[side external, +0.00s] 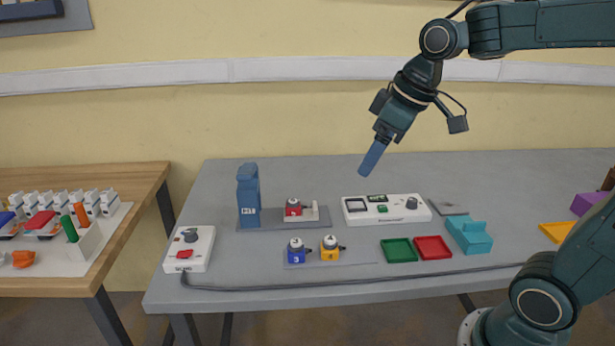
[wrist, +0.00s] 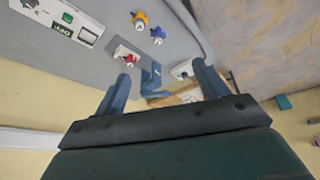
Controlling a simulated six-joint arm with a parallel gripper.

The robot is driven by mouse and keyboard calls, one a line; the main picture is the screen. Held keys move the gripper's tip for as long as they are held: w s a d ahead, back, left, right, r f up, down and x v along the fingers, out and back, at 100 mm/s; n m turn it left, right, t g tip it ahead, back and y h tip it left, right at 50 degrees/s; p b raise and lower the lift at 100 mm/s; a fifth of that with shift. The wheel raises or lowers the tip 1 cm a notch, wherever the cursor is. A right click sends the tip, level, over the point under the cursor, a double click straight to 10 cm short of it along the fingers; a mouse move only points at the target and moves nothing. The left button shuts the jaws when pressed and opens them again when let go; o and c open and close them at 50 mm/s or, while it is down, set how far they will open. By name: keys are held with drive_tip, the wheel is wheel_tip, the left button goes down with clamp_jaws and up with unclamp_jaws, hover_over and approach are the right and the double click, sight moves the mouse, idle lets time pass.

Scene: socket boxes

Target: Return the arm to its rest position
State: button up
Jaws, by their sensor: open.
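My gripper (side external: 372,158) hangs in the air above the back of the grey table (side external: 330,170), tilted down to the left. In the wrist view its two blue fingers (wrist: 160,87) stand wide apart with nothing between them. In the side view the fingers overlap and look like one. The fingertips are clear of the white panel box (side external: 386,209) below them.
A blue upright stand (side external: 248,196), a red socket box (side external: 293,207), a blue one (side external: 296,251) and a yellow one (side external: 330,248) stand left of centre. Green (side external: 399,250) and red (side external: 433,247) trays lie in front. A white switch box (side external: 189,249) trails a cable.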

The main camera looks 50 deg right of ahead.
drive_tip(key=s+a+f+m+t, duration=0.1)
drive_tip(key=s+a+f+m, duration=0.1)
drive_tip(key=s, duration=1)
drive_tip(key=shift+s+f+m+h, duration=0.3)
drive_tip(key=shift+s+f+m, duration=0.1)
drive_tip(key=shift+f+m, duration=0.15)
idle(0.7)
